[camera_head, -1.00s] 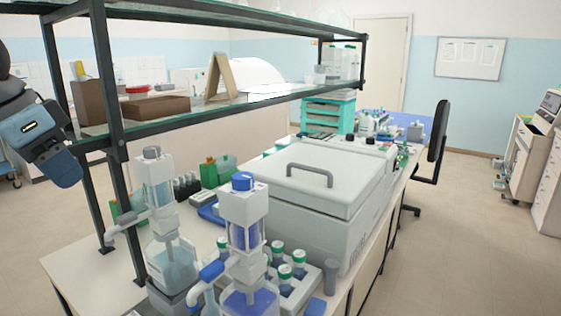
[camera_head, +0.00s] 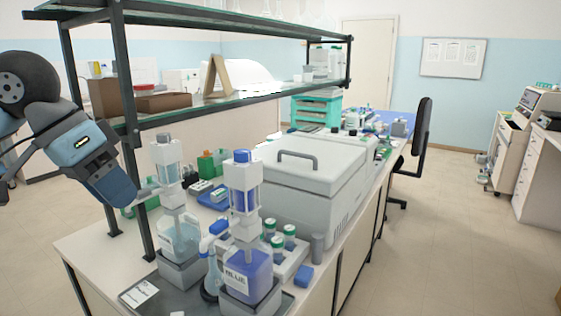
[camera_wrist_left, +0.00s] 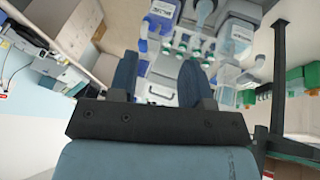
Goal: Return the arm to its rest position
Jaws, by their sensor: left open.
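My left arm comes in at the left of the head view, in the air beside the left end of the shelf rack. My left gripper (camera_head: 120,192) points down and to the right, close to a black rack post. In the left wrist view its two dark blue fingers (camera_wrist_left: 158,78) stand apart with nothing between them. Bench items show beyond them. My right arm and gripper are not in view.
The two-level shelf rack (camera_head: 250,97) stands over the bench. A dispenser with a blue bottle (camera_head: 246,275), a clear dispenser (camera_head: 177,238) and a large white lidded machine (camera_head: 308,190) stand on it. The floor (camera_head: 440,250) at right is clear.

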